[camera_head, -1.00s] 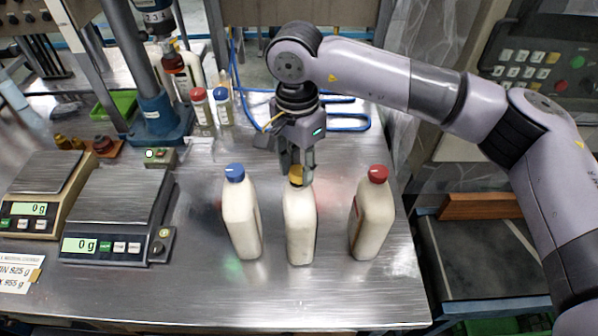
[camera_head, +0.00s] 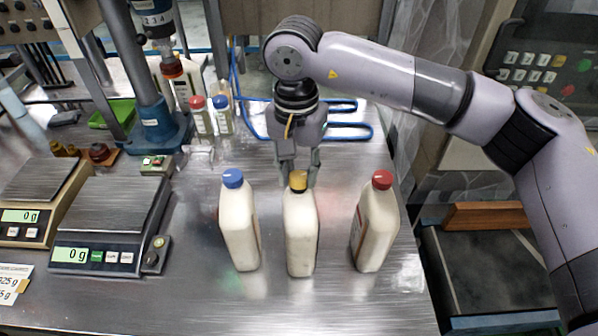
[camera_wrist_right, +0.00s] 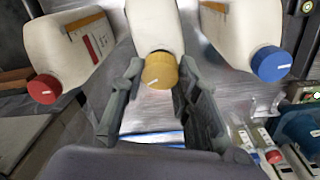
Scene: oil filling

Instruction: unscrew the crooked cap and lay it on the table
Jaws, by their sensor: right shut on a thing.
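Three cream bottles stand upright in a row on the metal table (camera_head: 190,300). The middle bottle (camera_head: 300,235) has a yellow cap (camera_head: 298,180), which also shows in the right wrist view (camera_wrist_right: 160,70), where it looks slightly tilted on the neck. My right gripper (camera_head: 299,178) reaches down from behind and is shut on the yellow cap, one finger on each side. The left bottle (camera_head: 240,235) has a blue cap (camera_head: 232,178) and the right bottle (camera_head: 375,232) a red cap (camera_head: 382,180). My left gripper is out of view.
Two scales (camera_head: 105,215) (camera_head: 40,195) stand at the left. A blue press stand (camera_head: 155,130) and small bottles (camera_head: 203,118) are behind them. A blue wire rack (camera_head: 345,131) lies behind my right gripper. The table front is mostly clear.

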